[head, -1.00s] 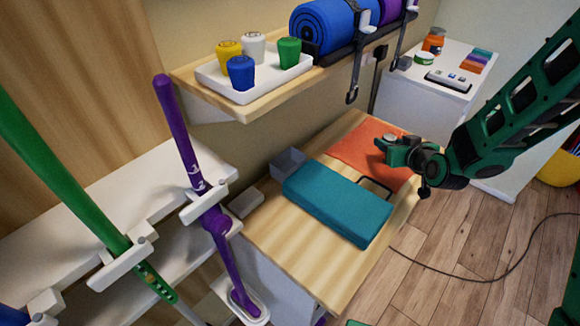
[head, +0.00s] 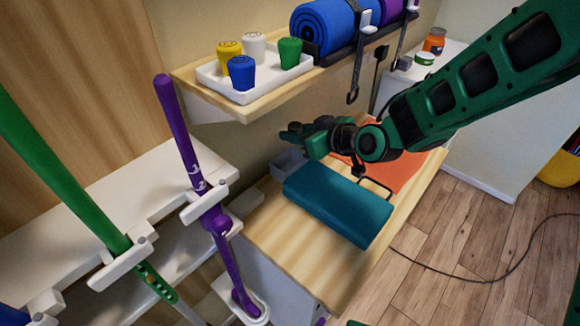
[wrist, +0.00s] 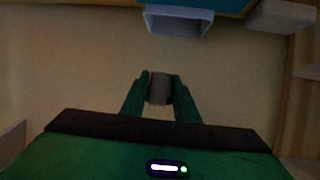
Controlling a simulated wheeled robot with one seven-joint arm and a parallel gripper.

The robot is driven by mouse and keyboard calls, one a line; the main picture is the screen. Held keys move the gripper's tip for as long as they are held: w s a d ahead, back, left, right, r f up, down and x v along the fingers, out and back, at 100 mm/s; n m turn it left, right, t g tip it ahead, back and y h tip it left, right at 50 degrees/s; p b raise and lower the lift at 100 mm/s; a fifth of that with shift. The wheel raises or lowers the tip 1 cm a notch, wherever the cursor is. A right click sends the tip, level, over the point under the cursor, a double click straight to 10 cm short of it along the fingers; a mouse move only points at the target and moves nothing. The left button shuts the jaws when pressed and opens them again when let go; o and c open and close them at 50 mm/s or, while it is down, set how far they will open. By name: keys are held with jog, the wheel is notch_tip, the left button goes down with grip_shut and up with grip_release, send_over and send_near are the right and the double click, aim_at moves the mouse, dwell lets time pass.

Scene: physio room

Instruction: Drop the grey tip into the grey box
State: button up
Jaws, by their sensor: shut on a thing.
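The grey tip (wrist: 159,88) sits between the two green fingers of my gripper (wrist: 160,85) in the wrist view. In the head view my gripper (head: 290,133) shows at the back of the wooden top, and the tip is too hard to make out there. The grey box (head: 283,163) stands at the back left of the wooden top, beside the teal block. My gripper appears above and slightly behind it in the picture. The box also shows at the top of the wrist view (wrist: 178,24), apart from the fingers.
A teal block (head: 335,205) lies on the wooden top (head: 290,245), with an orange mat (head: 412,172) to its right. A shelf with a white tray (head: 240,96) of coloured pieces hangs above. A small pale block (head: 245,202) lies left of the box.

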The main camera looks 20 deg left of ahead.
jog(key=shift+f, duration=2.15)
jog(key=o, duration=1.2)
jog(key=shift+o, duration=0.2)
jog(key=v, duration=1)
jog(key=shift+s+d, duration=0.15)
jog(key=shift+d, duration=0.2)
jog(key=shift+r, duration=0.1)
